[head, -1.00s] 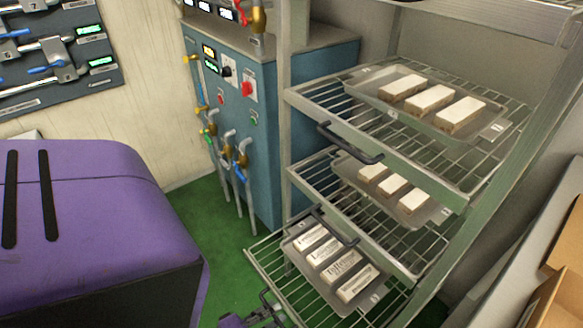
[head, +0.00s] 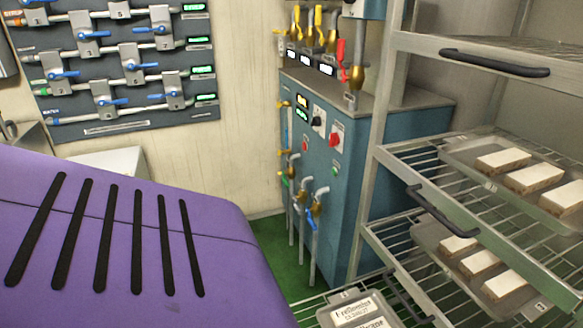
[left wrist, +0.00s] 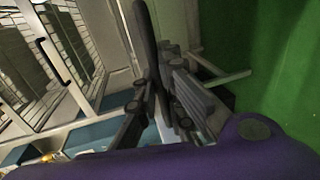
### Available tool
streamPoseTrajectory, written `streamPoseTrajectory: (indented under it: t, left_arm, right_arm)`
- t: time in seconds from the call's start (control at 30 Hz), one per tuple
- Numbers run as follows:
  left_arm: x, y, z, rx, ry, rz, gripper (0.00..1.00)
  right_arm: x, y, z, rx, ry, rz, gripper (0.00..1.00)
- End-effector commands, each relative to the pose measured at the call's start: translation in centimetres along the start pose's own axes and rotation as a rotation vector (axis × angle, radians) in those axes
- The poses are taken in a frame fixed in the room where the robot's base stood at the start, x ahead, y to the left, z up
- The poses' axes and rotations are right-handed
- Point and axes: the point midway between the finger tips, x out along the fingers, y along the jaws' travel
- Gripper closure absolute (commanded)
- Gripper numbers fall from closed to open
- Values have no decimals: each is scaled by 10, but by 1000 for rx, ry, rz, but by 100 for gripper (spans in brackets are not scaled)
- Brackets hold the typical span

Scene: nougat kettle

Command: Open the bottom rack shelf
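The rack stands at the right of the head view, with wire shelves in a grey metal frame. Its bottom shelf (head: 303,312) shows only in part at the lower edge and juts out past the rack's front post. A tray with wrapped, labelled bars (head: 358,312) lies on it. My left gripper (left wrist: 165,85) shows in the left wrist view, its dark fingers close together by a dark bar (left wrist: 144,35) that looks like a shelf handle. I cannot tell whether they grip it. My left gripper is outside the head view, and my right gripper is in neither view.
Upper shelves with black handles (head: 442,210) hold trays of white-topped bars (head: 503,160). A blue control cabinet (head: 340,130) with pipes stands just left of the rack. A valve panel (head: 125,60) hangs on the wall. Green floor (head: 268,238) shows between.

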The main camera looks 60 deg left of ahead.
Motion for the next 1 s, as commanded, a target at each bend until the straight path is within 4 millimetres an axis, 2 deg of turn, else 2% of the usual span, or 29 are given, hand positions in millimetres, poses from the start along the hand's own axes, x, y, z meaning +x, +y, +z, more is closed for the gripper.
streamPoseTrajectory:
  t: [0.07,0.37,0.47,0.57,0.8,1.0]
  left_arm:
    - [1,1,3,-1,-4,3,83]
    - [0,0,1,0,-2,1,83]
    - [-6,0,1,0,-1,-1,83]
    - [-20,-1,0,0,-1,-3,83]
    - [-72,-1,1,0,-1,-3,83]
    - [-105,0,1,-1,-2,-1,83]
  right_arm:
    - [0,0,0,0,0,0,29]
    - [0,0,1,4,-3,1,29]
    - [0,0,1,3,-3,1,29]
    - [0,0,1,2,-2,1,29]
    - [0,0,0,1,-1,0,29]
    - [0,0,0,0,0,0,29]
